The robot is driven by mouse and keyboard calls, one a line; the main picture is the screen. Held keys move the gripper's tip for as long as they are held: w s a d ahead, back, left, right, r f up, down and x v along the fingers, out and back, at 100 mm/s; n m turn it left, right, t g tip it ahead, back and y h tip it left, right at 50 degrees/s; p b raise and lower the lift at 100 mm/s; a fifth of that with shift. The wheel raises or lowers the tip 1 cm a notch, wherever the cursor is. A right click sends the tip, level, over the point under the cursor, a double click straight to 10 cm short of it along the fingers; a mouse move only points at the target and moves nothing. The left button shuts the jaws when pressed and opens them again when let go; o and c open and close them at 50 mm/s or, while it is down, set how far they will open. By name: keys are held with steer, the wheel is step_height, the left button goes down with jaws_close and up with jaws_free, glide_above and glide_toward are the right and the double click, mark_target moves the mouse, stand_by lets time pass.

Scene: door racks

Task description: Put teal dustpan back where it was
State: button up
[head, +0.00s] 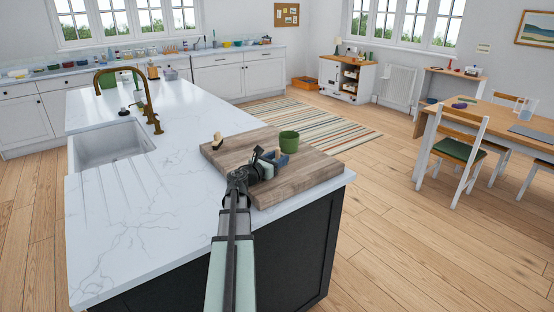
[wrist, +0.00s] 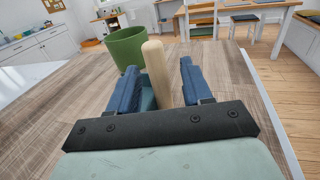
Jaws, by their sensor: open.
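My gripper (head: 274,160) is low over the wooden board on the island. In the wrist view its two blue fingers (wrist: 160,70) stand apart. A small teal part (wrist: 148,100), apparently of the dustpan, shows by the handle's lower end. The rest of it is hidden by the fingers and gripper body. In the head view only the handle's tip (head: 277,153) shows. I cannot tell whether either finger touches the handle.
A green pot (head: 289,141) stands just beyond my gripper on the wooden board (head: 318,168). A small wooden-handled item (head: 217,140) is at the board's left edge. A sink (head: 112,143) with a brass tap (head: 149,110) lies left. The white worktop (head: 160,215) between is clear.

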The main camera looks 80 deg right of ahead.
steer(key=shift+r, duration=0.1)
steer(key=shift+w+a, duration=0.15)
steer(key=shift+a, duration=0.15)
steer(key=v, duration=1.1)
steer(key=shift+w+a, duration=0.1)
steer(key=shift+a, duration=0.05)
